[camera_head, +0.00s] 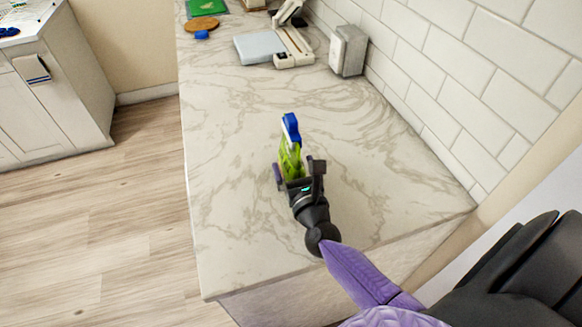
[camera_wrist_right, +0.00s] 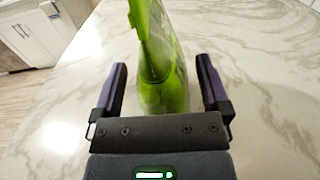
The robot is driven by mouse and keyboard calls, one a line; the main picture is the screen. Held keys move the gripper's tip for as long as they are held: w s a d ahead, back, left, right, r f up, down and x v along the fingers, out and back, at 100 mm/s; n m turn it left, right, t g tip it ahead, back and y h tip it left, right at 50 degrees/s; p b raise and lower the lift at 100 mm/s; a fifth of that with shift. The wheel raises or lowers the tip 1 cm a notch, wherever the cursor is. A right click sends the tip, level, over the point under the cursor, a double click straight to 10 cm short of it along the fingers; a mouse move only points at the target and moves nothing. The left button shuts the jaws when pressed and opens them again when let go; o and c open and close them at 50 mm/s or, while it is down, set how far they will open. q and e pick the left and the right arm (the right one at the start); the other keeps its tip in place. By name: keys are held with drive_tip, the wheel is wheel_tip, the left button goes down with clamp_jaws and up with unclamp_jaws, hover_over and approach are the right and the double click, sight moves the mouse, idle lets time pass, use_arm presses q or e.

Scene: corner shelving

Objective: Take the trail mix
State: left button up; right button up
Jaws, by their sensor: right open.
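A green item with a blue top (camera_head: 290,158), like a spray bottle, stands upright on the marble counter. It also shows in the right wrist view (camera_wrist_right: 163,88), where its top is cut off by the frame. My right gripper (camera_head: 297,171) is open, with one finger on each side of the green item's lower part. In the right wrist view a gap shows between the item and each finger of the gripper (camera_wrist_right: 161,72). I cannot make out any label naming trail mix. My left gripper is not in view.
The marble counter (camera_head: 235,135) is clear around the green item. Farther back are a grey-and-cream scale-like device (camera_head: 260,47), a grey box (camera_head: 348,50), a round wooden board (camera_head: 202,24) and a green board (camera_head: 207,6). A white tiled wall (camera_head: 450,70) bounds the right side.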

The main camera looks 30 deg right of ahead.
drive_tip(key=shift+w+d, duration=0.1)
drive_tip(key=shift+w, duration=0.3)
clamp_jaws()
